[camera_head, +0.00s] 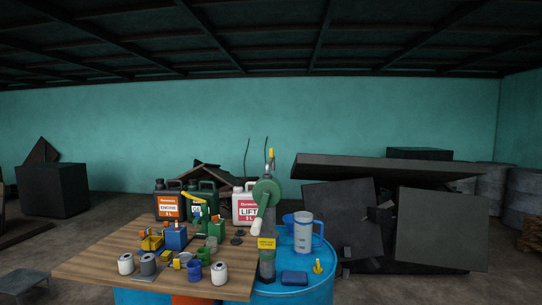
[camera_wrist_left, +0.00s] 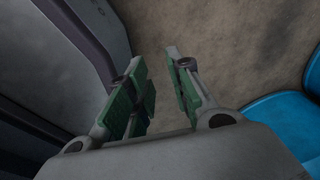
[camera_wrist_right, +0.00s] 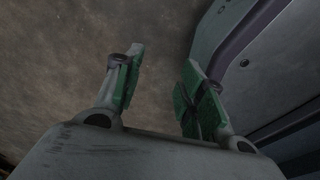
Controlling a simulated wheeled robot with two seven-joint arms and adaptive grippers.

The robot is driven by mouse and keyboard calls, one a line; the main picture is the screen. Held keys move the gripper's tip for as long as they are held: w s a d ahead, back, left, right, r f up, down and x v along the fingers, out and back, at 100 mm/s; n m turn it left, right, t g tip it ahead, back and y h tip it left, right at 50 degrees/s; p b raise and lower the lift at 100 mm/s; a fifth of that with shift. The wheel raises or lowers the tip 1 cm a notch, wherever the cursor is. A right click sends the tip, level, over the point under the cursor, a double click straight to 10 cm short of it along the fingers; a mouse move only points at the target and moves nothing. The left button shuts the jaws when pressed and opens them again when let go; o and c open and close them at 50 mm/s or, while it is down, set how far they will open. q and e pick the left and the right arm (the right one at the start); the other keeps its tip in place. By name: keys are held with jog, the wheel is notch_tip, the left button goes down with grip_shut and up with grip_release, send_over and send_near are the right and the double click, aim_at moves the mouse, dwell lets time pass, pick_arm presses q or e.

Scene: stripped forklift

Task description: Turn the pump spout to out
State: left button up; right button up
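The pump stands upright on a blue drum (camera_head: 325,288), right of the wooden table. It has a round green head (camera_head: 267,191), a grey body (camera_head: 267,262) and a yellow label (camera_head: 266,243). A pale cylindrical part (camera_head: 257,227) hangs at its front left; I cannot tell whether it is the spout or a crank grip. The spout's direction is not clear. My left gripper (camera_wrist_left: 154,62) is open and empty above the floor. My right gripper (camera_wrist_right: 162,60) is open and empty above the floor. Neither gripper shows in the head view.
The wooden table (camera_head: 100,262) holds canisters, cans and small parts. On the drum top stand a clear measuring jug (camera_head: 303,235), a dark blue block (camera_head: 294,278) and a yellow piece (camera_head: 317,267). The blue drum edge (camera_wrist_left: 285,125) also shows in the left wrist view.

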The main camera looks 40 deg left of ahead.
pick_arm(q)
jog(key=o, duration=0.5)
jog(key=shift+d+r+p, duration=0.25)
jog(key=shift+r+p, duration=0.25)
jog(key=shift+r, duration=0.15)
jog(key=shift+o, duration=0.3)
jog(key=s+d+r+p, duration=0.1)
jog(key=d+r+p, duration=0.3)
jog(key=r+p, duration=0.7)
jog(key=shift+s+d+r+h, duration=0.15)
jog(key=shift+s+h, duration=0.15)
jog(key=r+p, duration=0.1)
jog(key=d+r+p, duration=0.1)
jog(key=r+p, duration=0.1)
jog(key=p, duration=0.1)
jog(key=shift+s+d+r, duration=0.25)
jog(key=shift+s+d, duration=0.05)
pick_arm(e)
jog(key=s+a+r, duration=0.1)
jog(key=a+r, duration=0.2)
jog(key=r, duration=0.5)
jog(key=s+a+r+y, duration=0.1)
jog(key=a+r, duration=0.3)
jog(key=r, duration=0.4)
jog(key=shift+s, duration=0.25)
